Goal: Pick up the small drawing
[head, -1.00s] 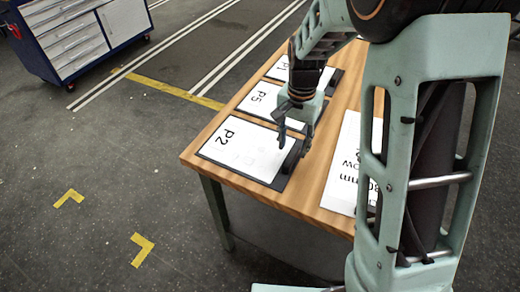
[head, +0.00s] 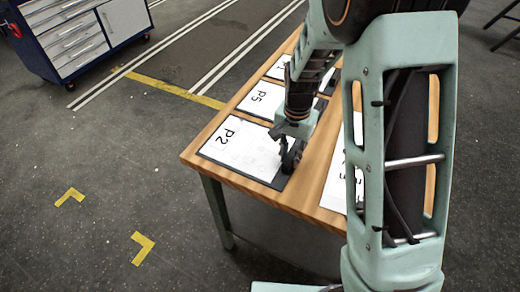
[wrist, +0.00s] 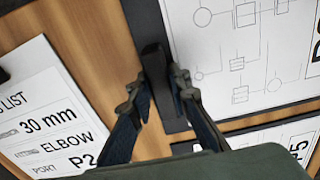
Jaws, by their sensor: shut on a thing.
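The drawing marked P2 (head: 238,148) is a white sheet on a dark board with a black raised grip on its right edge. It lies at the near end of the wooden table. In the wrist view its line diagram (wrist: 225,60) fills the upper right. My gripper (head: 289,157) is down at the board's right edge. In the wrist view my gripper (wrist: 158,98) has its fingers on both sides of the black grip (wrist: 155,70) and is shut on it. The board appears flat on the table. The fingers partly hide the grip.
The P5 drawing (head: 262,97) lies just behind, with another board (head: 280,68) beyond it. A printed list (head: 334,190) lies to the right, partly behind my arm; in the wrist view the list (wrist: 45,120) is at left. A tool cabinet (head: 75,40) stands far left.

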